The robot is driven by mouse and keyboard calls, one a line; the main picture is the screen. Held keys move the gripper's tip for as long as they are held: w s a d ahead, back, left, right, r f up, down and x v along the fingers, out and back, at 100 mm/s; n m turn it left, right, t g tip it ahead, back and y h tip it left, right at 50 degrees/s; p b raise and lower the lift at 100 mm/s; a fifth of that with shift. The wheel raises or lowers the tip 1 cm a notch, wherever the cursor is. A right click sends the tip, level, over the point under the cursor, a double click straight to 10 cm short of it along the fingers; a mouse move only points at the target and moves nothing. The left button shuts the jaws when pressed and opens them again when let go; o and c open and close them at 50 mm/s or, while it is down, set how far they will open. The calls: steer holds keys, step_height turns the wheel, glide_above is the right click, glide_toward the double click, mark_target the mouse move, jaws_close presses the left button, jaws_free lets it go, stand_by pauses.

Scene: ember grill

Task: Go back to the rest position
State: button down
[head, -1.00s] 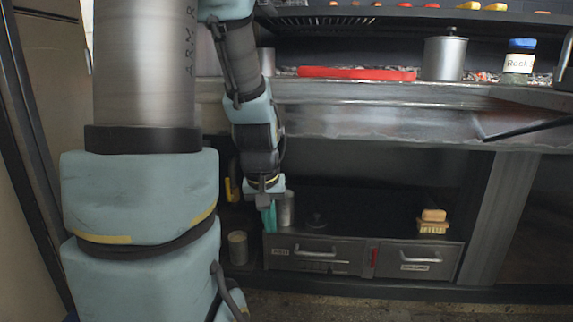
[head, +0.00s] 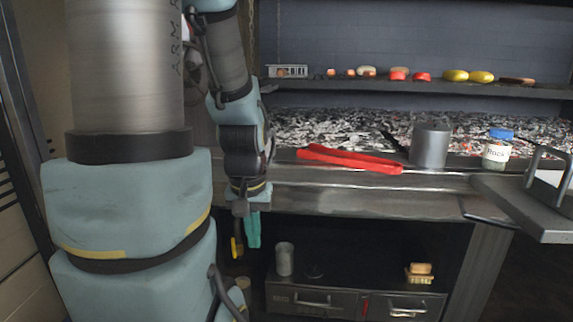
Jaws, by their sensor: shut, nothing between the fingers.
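My gripper (head: 246,222) hangs below my forearm in the head view, in front of the counter's front edge. Its teal fingers point down and look shut, with nothing between them. It is above and left of the open shelf under the counter. A small grey metal cup (head: 284,259) stands on that shelf, to the lower right of the fingers and apart from them. Part of the gripper is seen from behind, so its finger gap is small in view.
Food pieces (head: 455,76) line the upper shelf.

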step_height(320, 180, up, 14)
steer(key=p, duration=1.1)
steer(key=shift+p, duration=0.4)
steer(key=c, duration=1.5)
jaws_free()
